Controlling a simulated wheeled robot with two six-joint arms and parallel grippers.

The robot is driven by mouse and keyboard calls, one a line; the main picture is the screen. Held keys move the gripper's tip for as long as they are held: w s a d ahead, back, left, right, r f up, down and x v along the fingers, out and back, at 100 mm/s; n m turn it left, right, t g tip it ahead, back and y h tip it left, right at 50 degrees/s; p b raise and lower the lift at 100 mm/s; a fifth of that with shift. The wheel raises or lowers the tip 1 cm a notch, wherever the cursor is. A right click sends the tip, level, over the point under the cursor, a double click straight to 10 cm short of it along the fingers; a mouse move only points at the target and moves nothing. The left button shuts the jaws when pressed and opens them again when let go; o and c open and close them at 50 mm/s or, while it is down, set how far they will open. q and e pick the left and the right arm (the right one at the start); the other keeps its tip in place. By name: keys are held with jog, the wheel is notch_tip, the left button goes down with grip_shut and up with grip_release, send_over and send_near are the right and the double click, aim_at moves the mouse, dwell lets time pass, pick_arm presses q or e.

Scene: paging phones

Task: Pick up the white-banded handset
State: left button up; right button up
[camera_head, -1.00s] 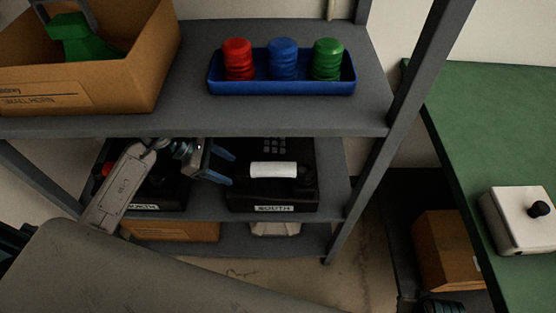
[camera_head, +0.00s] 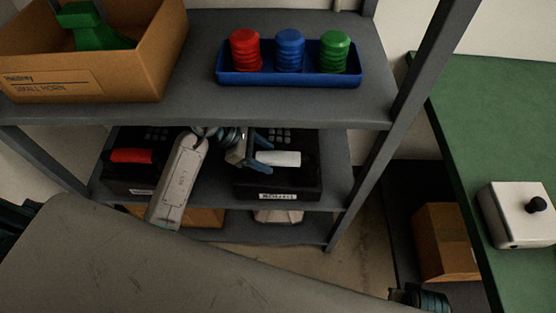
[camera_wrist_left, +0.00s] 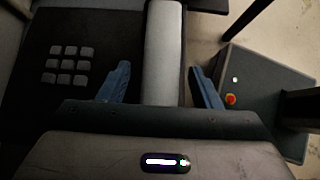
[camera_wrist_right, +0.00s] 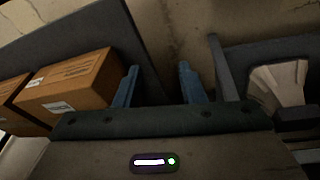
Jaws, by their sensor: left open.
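The white-banded handset (camera_head: 279,158) lies on a black phone (camera_head: 300,184) at the right of the middle shelf. Its white band runs up the middle of the left wrist view (camera_wrist_left: 162,60). My left gripper (camera_head: 264,156) is at the handset, with its open blue fingers (camera_wrist_left: 160,88) on either side of the white band and gaps showing on both sides. My right gripper (camera_wrist_right: 158,82) is open and empty in its own wrist view, between shelves or boxes.
A second black phone with a red-banded handset (camera_head: 132,156) sits at the left of the middle shelf. The upper shelf (camera_head: 200,105) hangs above. A cardboard box (camera_wrist_right: 72,82) lies near my right gripper. A green table (camera_head: 480,120) stands at right.

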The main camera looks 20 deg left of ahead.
aim_at(276, 155)
pick_arm(q)
jog(key=d, duration=0.2)
jog(key=shift+w+d+r, duration=0.1)
jog(key=shift+w+d, duration=0.2)
jog(key=shift+w, duration=0.05)
jog(key=shift+w+d+p, duration=0.1)
jog(key=shift+d+p, duration=0.2)
jog(key=shift+d, duration=0.05)
jog(key=shift+d+f, duration=0.15)
jog(key=shift+f, duration=0.4)
pick_arm(e)
jog(key=f, duration=0.3)
jog(key=shift+s+d, duration=0.15)
jog(key=shift+s, duration=0.1)
pick_arm(q)
jog(key=c, duration=1.2)
jog(key=shift+w+r, duration=0.1)
